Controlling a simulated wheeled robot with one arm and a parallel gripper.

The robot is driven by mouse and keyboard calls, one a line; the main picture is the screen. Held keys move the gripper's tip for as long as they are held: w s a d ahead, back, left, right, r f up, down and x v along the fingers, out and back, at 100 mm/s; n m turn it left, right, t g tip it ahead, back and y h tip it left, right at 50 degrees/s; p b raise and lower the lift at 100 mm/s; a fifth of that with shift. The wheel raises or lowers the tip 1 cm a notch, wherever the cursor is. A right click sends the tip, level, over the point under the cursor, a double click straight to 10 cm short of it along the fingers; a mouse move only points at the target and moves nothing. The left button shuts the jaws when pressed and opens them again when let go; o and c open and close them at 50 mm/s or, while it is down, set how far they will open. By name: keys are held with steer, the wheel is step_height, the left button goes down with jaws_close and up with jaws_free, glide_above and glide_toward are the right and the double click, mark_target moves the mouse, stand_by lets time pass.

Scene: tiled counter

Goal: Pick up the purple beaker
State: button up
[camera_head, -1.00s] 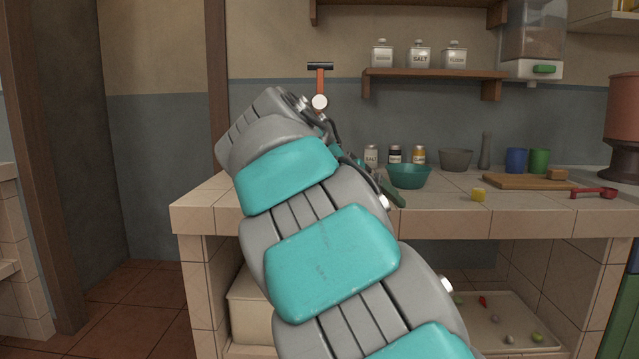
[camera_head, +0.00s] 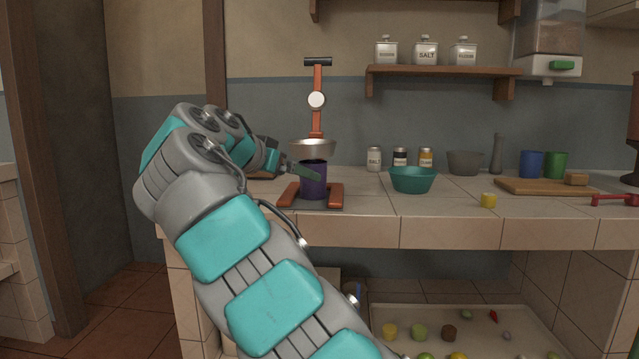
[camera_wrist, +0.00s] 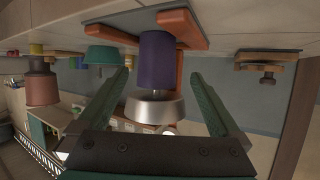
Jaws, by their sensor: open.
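The purple beaker (camera_head: 314,183) stands upright on an orange-red stand (camera_head: 334,196) at the counter's left part. A silver metal bowl or funnel (camera_head: 313,149) on the stand's post is right above it. In the wrist view, which is upside down, the beaker (camera_wrist: 158,62) shows in the middle, with the silver bowl (camera_wrist: 155,108) below it in the picture. My gripper (camera_wrist: 160,77) is open, its two green fingers to either side of the beaker in the picture and nothing held. In the head view, one finger of my gripper (camera_head: 316,177) overlaps the beaker; contact cannot be told.
A teal bowl (camera_head: 413,180) stands right of the stand, with small jars (camera_head: 400,157) behind. A wall shelf (camera_head: 440,71) hangs above.

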steer(key=shift+x, duration=3.85)
steer(key=shift+s+d, duration=0.1)
steer(key=shift+s, duration=0.05)
steer(key=shift+c, duration=0.2)
steer(key=c, duration=1.4)
